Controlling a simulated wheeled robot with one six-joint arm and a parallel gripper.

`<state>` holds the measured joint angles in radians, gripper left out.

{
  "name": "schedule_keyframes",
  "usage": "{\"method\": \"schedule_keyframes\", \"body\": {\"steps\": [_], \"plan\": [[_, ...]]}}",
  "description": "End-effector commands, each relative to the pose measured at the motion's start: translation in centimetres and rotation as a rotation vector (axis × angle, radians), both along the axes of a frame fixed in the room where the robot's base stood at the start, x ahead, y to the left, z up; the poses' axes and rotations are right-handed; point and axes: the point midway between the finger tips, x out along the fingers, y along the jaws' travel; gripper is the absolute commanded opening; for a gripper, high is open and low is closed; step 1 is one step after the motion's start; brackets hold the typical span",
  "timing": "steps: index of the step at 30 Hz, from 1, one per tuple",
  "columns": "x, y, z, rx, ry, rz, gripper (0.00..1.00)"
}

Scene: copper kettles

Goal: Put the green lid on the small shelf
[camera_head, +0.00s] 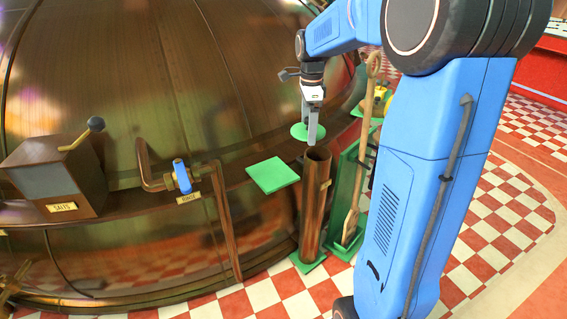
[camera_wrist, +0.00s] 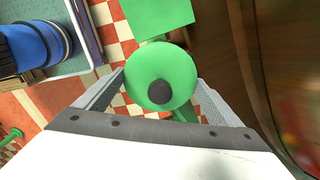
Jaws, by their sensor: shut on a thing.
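The green lid (camera_head: 300,132) is a flat round disc, held level in my gripper (camera_head: 311,136) above and slightly left of the open copper tube. In the wrist view the lid (camera_wrist: 160,62) shows its dark round knob facing the camera. The fingers of my gripper (camera_wrist: 162,82) are shut on it, one at each side of its rim. The small shelf (camera_head: 273,174) is a bare green square plate beside the copper kettle, below and left of the lid. A green square at the top of the wrist view, likely the shelf (camera_wrist: 158,16), is partly cut off.
The copper tube (camera_head: 315,205) stands on a green base right of the shelf. A wooden paddle (camera_head: 366,150) stands in a green rack further right. A pipe with a blue valve (camera_head: 182,176) and a salts box (camera_head: 58,180) are left along the kettle (camera_head: 150,85).

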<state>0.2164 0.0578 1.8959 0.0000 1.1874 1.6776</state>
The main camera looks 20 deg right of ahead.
Motion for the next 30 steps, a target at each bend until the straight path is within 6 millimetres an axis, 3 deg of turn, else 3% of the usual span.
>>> {"method": "schedule_keyframes", "body": {"steps": [6,13,20,30], "plan": [[1.0,6.4,-1.3,0.000,0.001,0.059,0.61],[1.2,11.1,-2.2,0.000,0.001,0.098,0.61],[1.2,12.7,-3.3,0.000,0.001,0.109,0.61],[1.2,12.7,-8.3,0.000,0.001,0.109,0.61]]}}
